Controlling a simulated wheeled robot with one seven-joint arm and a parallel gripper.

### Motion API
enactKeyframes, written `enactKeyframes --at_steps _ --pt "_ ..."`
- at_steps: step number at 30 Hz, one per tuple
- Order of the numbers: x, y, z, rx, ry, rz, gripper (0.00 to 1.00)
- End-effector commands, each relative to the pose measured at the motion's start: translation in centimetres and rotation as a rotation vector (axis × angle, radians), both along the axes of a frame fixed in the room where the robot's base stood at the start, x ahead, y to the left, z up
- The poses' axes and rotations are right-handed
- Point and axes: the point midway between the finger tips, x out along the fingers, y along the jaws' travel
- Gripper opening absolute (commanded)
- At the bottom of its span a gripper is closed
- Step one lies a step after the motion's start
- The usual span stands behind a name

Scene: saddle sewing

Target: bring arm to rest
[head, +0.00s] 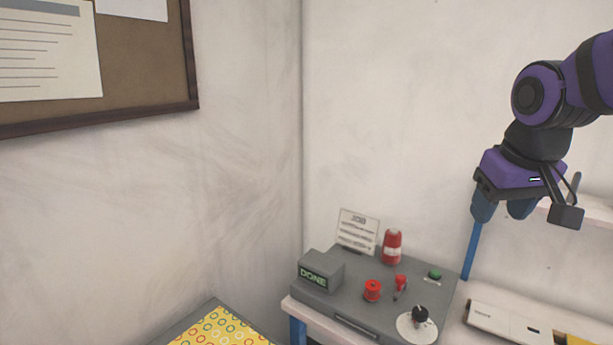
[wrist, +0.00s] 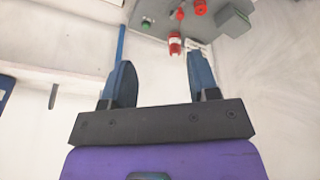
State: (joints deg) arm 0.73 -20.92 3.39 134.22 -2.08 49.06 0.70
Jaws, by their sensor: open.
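My purple arm hangs in from the right in the head view, with my gripper (head: 505,210) pointing down. The gripper is above and to the right of the grey sewing station, apart from everything. In the wrist view my gripper (wrist: 161,85) has its two blue fingers spread wide with nothing between them. The station's small box display (head: 314,278) reads DONE.
The grey station (head: 345,305) carries a JOB card (head: 358,231), a red-and-white cone (head: 391,247), a red spool (head: 372,290), a green button (head: 435,274) and a white disc (head: 404,329). A blue post (head: 472,250) and white shelf (head: 590,212) stand near my gripper. A patterned cloth (head: 218,330) lies lower left.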

Motion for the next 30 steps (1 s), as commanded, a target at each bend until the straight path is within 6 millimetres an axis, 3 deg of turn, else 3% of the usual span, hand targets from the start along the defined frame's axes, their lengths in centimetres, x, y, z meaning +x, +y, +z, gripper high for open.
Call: enactKeyframes --at_steps 6,13,19,30 --pt "-6.2 -0.6 1.3 0.023 -0.079 -0.023 0.55" --pt "-10.8 -1.0 1.2 0.048 -0.136 -0.039 0.55" --pt "-12.3 -1.1 1.0 0.056 -0.152 -0.042 0.55" --pt "-12.3 -1.1 1.0 0.057 -0.153 -0.042 0.55"
